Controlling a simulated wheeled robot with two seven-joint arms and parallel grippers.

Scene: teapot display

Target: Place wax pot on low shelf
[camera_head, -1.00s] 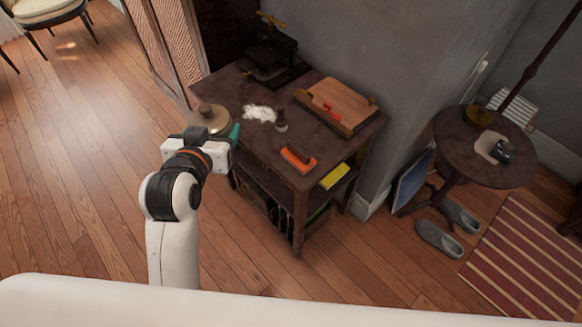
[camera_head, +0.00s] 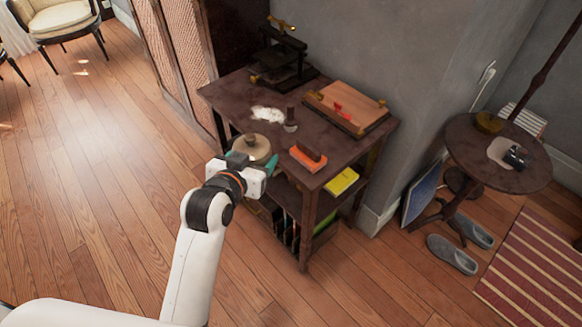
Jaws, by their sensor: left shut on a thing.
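The wax pot, seen as a round beige-brown lidded pot (camera_head: 251,146) with a small knob, is at the front left side of the dark wooden table. My left gripper (camera_head: 256,164) is shut on it from the near side, with a teal fingertip showing at right. The gripper hides the pot's lower part. The low shelf (camera_head: 326,199) lies under the tabletop, with a yellow block (camera_head: 341,181) on its right part. Its left part is mostly hidden behind the gripper and in shadow. My right gripper is not in view.
The tabletop (camera_head: 235,95) bears a black press (camera_head: 284,58), white material (camera_head: 267,114), a stamp (camera_head: 290,121), an orange-based tool (camera_head: 308,158) and a wooden board (camera_head: 346,104). Upright flat items (camera_head: 288,226) stand below the shelf. A round table (camera_head: 480,165) stands at right.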

